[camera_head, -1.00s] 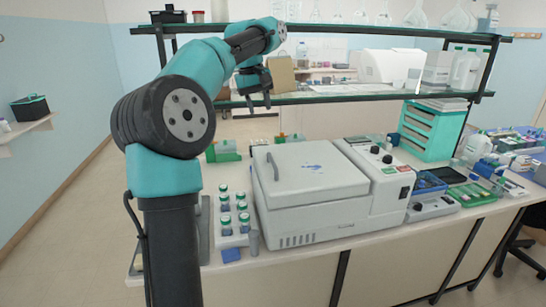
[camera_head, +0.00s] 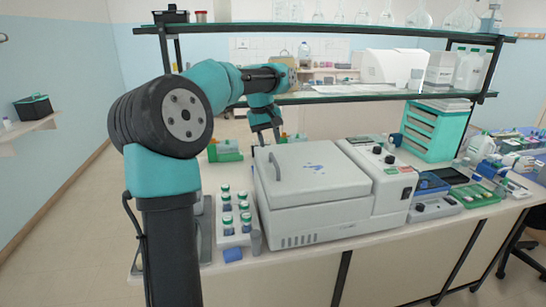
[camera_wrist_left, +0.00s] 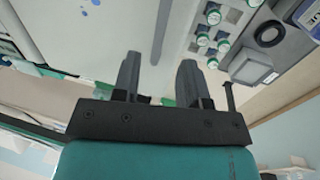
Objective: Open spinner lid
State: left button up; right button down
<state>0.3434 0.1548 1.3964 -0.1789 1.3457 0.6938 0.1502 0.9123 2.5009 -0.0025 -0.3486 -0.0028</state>
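The spinner (camera_head: 320,218) is a white box-shaped machine on the bench. Its lid (camera_head: 318,172) is shut and has blue marks on top and a grey bar handle (camera_head: 275,166) along its left side. My left gripper (camera_head: 269,142) is open and empty, above and behind the handle, apart from it. In the left wrist view the two fingers (camera_wrist_left: 160,75) are spread, with the grey handle (camera_wrist_left: 163,28) beyond them, between their lines. The lid (camera_wrist_left: 85,25) fills the upper left there. My right gripper is not in view.
A rack of green-capped vials (camera_head: 235,238) stands left of the spinner, close to it. The control panel (camera_head: 385,178) is on its right. A glass shelf (camera_head: 320,97) spans above the bench's back. Green-based items (camera_head: 225,151) stand behind left.

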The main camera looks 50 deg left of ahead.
aim_at(274, 159)
pick_arm(q)
jog(key=f, duration=0.4)
jog(key=w+f, duration=0.1)
jog(key=f, duration=0.1)
jog(key=shift+d+f, duration=0.2)
jog(key=shift+d, duration=0.1)
jog(key=shift+c, duration=0.5)
grip_shut()
